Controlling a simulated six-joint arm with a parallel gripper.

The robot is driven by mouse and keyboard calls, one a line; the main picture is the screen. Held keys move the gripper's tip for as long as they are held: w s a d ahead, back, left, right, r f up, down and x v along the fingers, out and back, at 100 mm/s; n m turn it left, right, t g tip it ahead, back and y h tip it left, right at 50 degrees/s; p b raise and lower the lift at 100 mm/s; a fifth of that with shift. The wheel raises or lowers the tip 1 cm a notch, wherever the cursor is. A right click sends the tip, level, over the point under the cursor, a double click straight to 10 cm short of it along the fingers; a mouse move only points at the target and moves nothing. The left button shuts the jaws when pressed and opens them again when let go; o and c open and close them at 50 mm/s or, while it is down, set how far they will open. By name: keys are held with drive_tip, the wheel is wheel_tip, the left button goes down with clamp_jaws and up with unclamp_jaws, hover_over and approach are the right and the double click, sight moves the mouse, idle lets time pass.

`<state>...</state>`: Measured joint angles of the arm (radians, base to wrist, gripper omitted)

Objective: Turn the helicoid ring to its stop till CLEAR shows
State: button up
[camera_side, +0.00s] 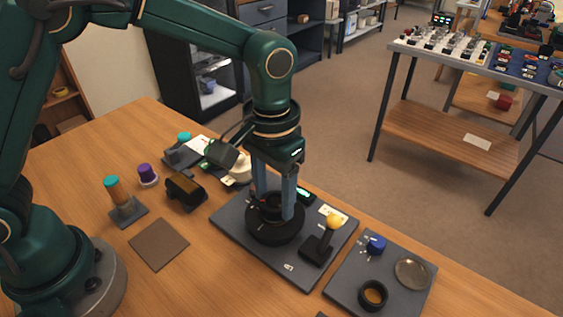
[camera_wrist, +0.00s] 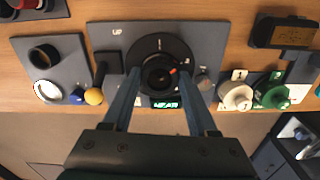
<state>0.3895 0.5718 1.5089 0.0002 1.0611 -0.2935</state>
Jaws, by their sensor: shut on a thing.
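The helicoid ring (camera_side: 275,228) is a black round part on a dark grey plate (camera_side: 232,221). It also shows in the wrist view (camera_wrist: 160,43), with a small red mark near its centre. My gripper (camera_side: 275,206) points straight down, and its two blue-grey fingers are shut on the ring from opposite sides; the wrist view shows the fingers (camera_wrist: 160,76) there too. A small lit display (camera_wrist: 164,104) sits beside the ring. Its green letters end in EAR; the start is too blurred to read surely.
A lever with a yellow knob (camera_side: 334,221) stands close to the ring on the same plate. A neighbouring plate holds a blue knob (camera_side: 376,243), a black ring (camera_side: 373,294) and a lens (camera_side: 412,273). A brown mat (camera_side: 158,244) lies on the left.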

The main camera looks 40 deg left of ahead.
sight(273, 200)
drive_tip(key=m, duration=0.5)
drive_tip(key=shift+m, duration=0.3)
drive_tip(key=m, duration=0.5)
drive_tip(key=shift+a+m, duration=0.1)
drive_tip(key=shift+m, duration=0.2)
drive_tip(key=o, duration=1.4)
drive_tip(key=shift+r, duration=0.1)
drive_tip(key=shift+r, duration=2.5)
